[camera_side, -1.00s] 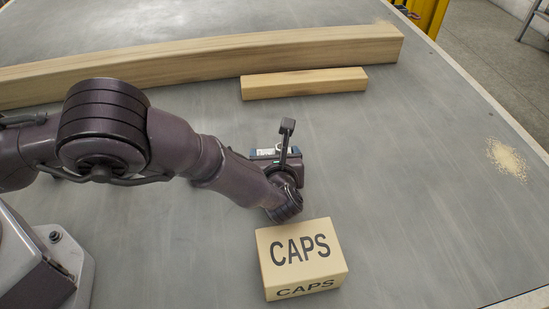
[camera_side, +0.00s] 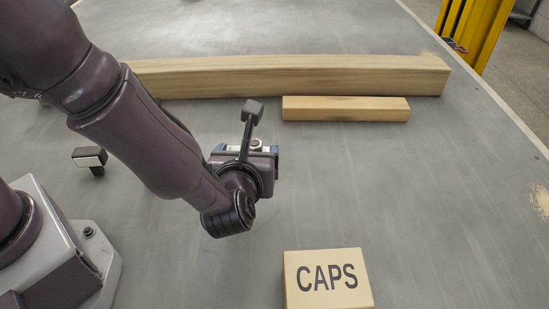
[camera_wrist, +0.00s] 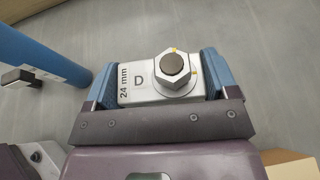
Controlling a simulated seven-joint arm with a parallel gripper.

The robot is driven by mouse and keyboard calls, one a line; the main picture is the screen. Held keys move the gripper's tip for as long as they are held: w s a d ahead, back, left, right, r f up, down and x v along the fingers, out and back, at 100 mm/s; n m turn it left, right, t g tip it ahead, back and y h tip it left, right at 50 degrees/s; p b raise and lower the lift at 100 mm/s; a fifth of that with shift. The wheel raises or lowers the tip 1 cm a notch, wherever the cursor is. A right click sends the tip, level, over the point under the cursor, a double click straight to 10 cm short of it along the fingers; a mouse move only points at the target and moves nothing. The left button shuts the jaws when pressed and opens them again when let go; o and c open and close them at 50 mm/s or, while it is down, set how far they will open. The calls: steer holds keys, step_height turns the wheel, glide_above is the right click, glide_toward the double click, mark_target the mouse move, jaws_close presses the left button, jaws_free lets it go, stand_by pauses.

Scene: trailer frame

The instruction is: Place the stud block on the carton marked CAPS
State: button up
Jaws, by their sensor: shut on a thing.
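The stud block (camera_wrist: 135,85) is a silver block marked "24 mm" and "D", with a large hex nut and dark stud on top. My gripper (camera_wrist: 160,82) is shut on it, with one blue finger on each side. In the side view my gripper (camera_side: 258,148) shows the block (camera_side: 257,144) only in part, behind the wrist. The carton marked CAPS (camera_side: 327,291) is a tan box at the bottom of the side view, nearer the camera and right of my gripper, apart from it. A corner of the carton (camera_wrist: 291,166) shows at lower right in the wrist view.
A long timber beam (camera_side: 300,76) and a shorter timber piece (camera_side: 345,108) lie at the back of the grey table. A small black-and-white object (camera_side: 90,157) is left of my arm. A blue cylinder (camera_wrist: 38,50) shows in the wrist view. The table right of my gripper is clear.

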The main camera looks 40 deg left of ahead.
steer(key=shift+s+a+r, duration=0.25)
steer(key=shift+s+r, duration=0.05)
steer(key=shift+s, duration=0.1)
steer(key=s+d+r+m+t+h, duration=0.1)
steer(key=s+d+r+m+h, duration=0.35)
steer(key=d+m+h, duration=0.2)
steer(key=s+d+r+m+t+h, duration=0.1)
steer(key=s+d+r+m+h, duration=0.2)
steer(key=s+d+m+h, duration=0.3)
steer(key=h, duration=0.2)
glide_above(346, 276)
steer(key=shift+y, duration=0.25)
step_height(346, 276, down, 9)
steer(key=shift+s+f, duration=0.1)
steer(key=shift+f, duration=0.1)
steer(key=shift+d+f, duration=0.1)
steer(key=shift+f, duration=1.55)
steer(key=shift+f, duration=0.2)
steer(key=o, duration=1.1)
